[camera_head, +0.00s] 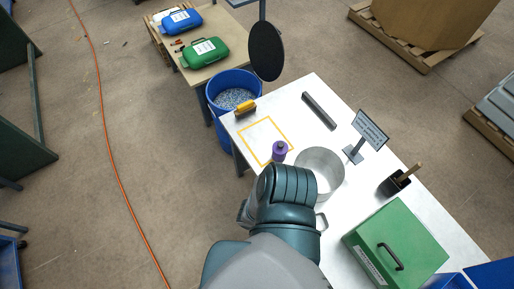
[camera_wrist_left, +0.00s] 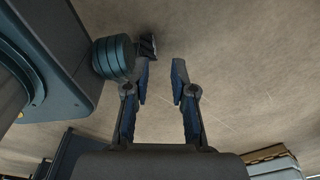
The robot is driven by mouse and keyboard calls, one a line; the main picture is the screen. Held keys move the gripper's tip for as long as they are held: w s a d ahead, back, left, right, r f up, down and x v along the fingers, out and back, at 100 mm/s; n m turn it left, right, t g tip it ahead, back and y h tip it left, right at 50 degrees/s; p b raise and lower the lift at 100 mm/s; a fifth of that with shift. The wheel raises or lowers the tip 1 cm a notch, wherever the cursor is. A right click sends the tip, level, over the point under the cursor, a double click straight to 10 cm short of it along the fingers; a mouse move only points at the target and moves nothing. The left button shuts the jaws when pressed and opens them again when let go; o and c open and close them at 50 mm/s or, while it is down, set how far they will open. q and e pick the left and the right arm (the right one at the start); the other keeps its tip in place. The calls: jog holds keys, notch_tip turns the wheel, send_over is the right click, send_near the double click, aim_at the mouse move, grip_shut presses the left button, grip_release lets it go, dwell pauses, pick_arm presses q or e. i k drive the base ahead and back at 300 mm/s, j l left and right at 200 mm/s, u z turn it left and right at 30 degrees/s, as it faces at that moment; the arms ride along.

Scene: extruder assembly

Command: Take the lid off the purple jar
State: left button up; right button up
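The purple jar (camera_head: 279,153) stands upright on the white table in the head view, at the near edge of the yellow outlined square. Its top looks dark; whether that is a separate lid is too small to tell. One of my arms, apparently the right, reaches up from the bottom of the head view, its teal link just below the jar. That arm's gripper is hidden. My left gripper (camera_wrist_left: 162,78) shows in the left wrist view with its fingers apart and nothing between them, over bare floor.
A metal pot (camera_head: 320,172) stands right of the jar. A yellow-handled brush (camera_head: 245,107), a grey bar (camera_head: 319,111), a sign (camera_head: 369,131), a black holder (camera_head: 394,184) and a green box (camera_head: 396,246) are also on the table (camera_head: 291,104). A blue bin (camera_head: 234,82) stands beyond its left edge.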

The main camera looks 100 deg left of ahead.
aim_at(279, 147)
jog(key=u, duration=2.9)
